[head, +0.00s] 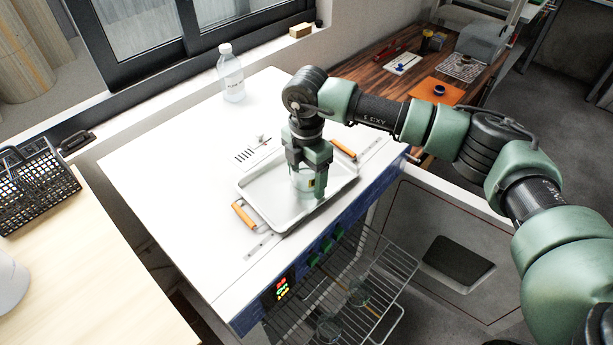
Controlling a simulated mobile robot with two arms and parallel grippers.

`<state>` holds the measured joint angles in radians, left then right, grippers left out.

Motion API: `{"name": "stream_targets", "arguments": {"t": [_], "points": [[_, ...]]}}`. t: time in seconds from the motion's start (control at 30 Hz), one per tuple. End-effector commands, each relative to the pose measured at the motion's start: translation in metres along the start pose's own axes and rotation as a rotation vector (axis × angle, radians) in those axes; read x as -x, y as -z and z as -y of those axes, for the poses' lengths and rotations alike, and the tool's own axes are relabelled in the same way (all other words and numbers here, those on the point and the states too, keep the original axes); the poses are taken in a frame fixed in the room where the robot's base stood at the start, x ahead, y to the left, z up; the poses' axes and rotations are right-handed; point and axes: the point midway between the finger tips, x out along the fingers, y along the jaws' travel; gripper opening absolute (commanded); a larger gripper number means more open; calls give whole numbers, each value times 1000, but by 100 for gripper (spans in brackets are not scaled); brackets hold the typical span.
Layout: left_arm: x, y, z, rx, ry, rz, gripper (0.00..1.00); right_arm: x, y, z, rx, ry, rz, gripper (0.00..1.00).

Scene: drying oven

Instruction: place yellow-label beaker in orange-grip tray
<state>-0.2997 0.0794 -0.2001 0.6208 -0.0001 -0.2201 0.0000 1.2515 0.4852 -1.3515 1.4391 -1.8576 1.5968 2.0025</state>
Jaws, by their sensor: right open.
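The white tray (264,208) with orange grips lies on the white top of the drying oven. One orange grip (244,215) shows at its left end and another (344,149) at its right end. The beaker (302,187) stands in the tray, with a small yellow patch on its side. My right gripper (308,184) points down over the beaker, its fingers open on either side of it; whether they touch it cannot be seen. The gripper hides part of the beaker. My left gripper is not in view.
A clear bottle (232,77) stands at the back of the oven top (170,175). The oven's front is open with a wire rack (345,290) sticking out. A black basket (35,185) sits on the wooden table at left. The oven top's left part is clear.

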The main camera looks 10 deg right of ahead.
Motion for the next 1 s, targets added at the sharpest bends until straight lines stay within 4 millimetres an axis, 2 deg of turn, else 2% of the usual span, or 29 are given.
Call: {"name": "stream_targets", "arguments": {"t": [0.17, 0.4, 0.6, 0.77, 1.0], "points": [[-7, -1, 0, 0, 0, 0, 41, 25, -1, -1, -1, -4, 2, 70], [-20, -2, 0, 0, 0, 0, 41, 78, 0, -2, 0, -5, 3, 70], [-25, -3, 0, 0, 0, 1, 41, 109, 0, -1, 0, -2, 2, 70], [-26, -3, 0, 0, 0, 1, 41, 120, 0, 0, -1, -1, 1, 70], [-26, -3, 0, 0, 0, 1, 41, 122, 0, 0, -1, 0, 1, 70]]}}
